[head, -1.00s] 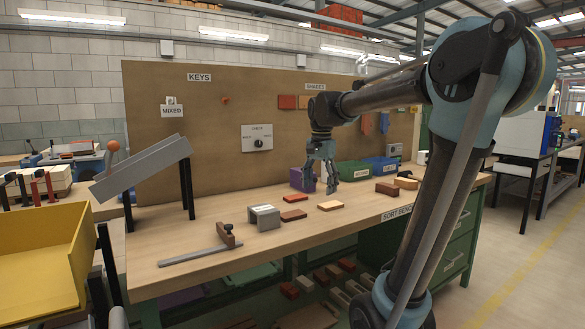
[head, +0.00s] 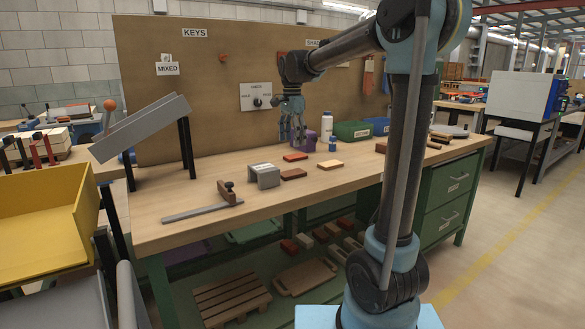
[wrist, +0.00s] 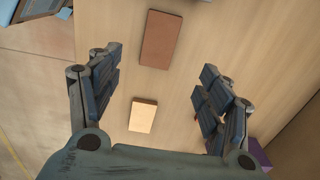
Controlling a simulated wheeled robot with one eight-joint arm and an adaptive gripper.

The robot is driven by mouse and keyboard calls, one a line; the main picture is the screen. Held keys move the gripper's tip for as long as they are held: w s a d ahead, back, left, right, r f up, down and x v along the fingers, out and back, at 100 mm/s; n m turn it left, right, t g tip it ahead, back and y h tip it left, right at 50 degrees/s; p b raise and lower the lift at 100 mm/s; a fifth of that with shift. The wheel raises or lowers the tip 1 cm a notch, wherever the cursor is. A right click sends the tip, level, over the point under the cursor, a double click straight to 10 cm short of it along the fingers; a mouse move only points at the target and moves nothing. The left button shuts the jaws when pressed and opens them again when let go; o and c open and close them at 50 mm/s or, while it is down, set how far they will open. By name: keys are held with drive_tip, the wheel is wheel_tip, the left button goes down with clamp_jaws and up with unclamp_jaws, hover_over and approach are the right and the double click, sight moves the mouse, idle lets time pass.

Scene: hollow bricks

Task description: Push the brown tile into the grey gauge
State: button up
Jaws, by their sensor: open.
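The brown tile (head: 293,174) lies flat on the bench, just right of the grey gauge (head: 264,176), apart from it. The gauge is a bridge-shaped block with a label on top. In the wrist view the brown tile (wrist: 161,39) lies at upper middle, beyond my fingertips. My gripper (head: 297,141) is open and empty, above the bench, behind the tile in the head view. In the wrist view its fingers (wrist: 160,95) are spread wide, with a tan tile (wrist: 143,115) seen between them. A small grey edge at the top of the wrist view may be the gauge.
An orange tile (head: 295,157) and the tan tile (head: 330,165) lie near the brown one. A purple bin (head: 308,141) and white bottle (head: 327,126) stand behind. A grey bar with a wooden block (head: 224,191) lies left of the gauge. The front bench strip is clear.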

sight(292, 172)
wheel_tip(292, 172, down, 12)
drive_tip(key=shift+f, duration=0.15)
idle(0.4)
drive_tip(key=c, duration=1.2)
drive_tip(key=shift+s, duration=0.1)
drive_tip(key=shift+c, duration=0.2)
drive_tip(key=shift+s+a+f, duration=0.1)
drive_tip(key=shift+s+a, duration=0.45)
drive_tip(key=shift+a, duration=0.25)
drive_tip(key=shift+s+a, duration=0.55)
drive_tip(key=shift+a, duration=0.25)
drive_tip(key=shift+s+a+f, duration=0.1)
drive_tip(key=shift+s+a, duration=0.45)
drive_tip(key=shift+a, duration=0.25)
idle(0.6)
drive_tip(key=shift+s+a+f, duration=0.1)
drive_tip(key=shift+s, duration=0.05)
idle(0.7)
idle(0.3)
